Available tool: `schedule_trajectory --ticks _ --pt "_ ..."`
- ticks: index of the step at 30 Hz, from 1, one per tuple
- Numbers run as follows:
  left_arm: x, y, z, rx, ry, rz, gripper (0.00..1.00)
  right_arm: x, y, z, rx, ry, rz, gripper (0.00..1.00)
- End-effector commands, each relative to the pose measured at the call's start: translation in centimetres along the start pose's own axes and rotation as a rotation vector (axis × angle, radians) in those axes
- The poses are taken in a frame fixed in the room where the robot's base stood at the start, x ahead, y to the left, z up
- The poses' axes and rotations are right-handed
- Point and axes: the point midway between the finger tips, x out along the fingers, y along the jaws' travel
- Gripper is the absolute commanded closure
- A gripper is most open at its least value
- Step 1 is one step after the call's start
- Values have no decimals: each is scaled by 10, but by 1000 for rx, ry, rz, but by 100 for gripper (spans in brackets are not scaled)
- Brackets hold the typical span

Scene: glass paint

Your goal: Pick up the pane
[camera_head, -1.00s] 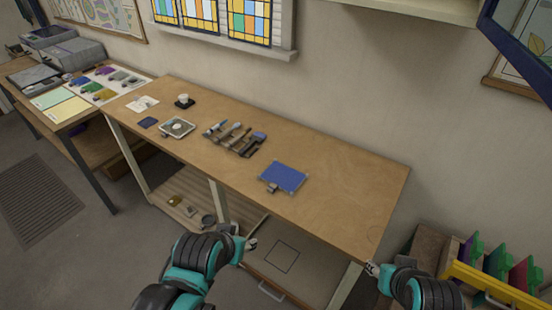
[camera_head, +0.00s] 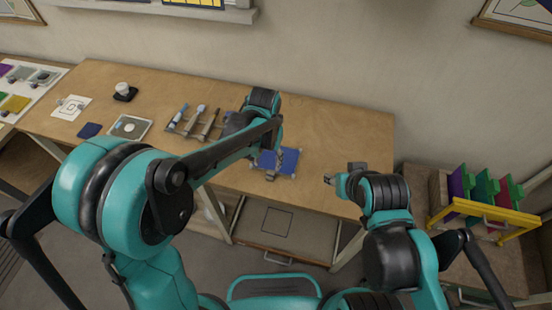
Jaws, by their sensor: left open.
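A flat blue pane (camera_head: 264,157) lies on the wooden workbench (camera_head: 330,120), right of the middle. My left arm reaches over the bench from the left, and its gripper (camera_head: 276,170) is over the pane and hides part of it. The left gripper is open; whether its fingers touch the pane cannot be told. My right gripper (camera_head: 329,180) is near the bench's front edge, right of the pane and apart from it. Its fingers are too small to read.
A tool rack (camera_head: 195,122) with several tools is left of the pane. A grey tray (camera_head: 130,127), a small dark blue piece (camera_head: 89,130) and a white cup (camera_head: 122,87) stand farther left. A yellow rack (camera_head: 485,211) with coloured panels is at the right. The bench's back right is clear.

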Motion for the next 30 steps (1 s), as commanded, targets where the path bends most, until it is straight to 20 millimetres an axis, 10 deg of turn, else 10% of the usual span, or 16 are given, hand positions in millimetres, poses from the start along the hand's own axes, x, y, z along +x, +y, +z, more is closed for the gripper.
schedule_trajectory --ticks 24,30 --pt "74 8 -4 0 0 0 53 21 0 15 0 0 0 58" --pt "74 8 -4 0 0 0 100 21 0 15 0 0 0 58"
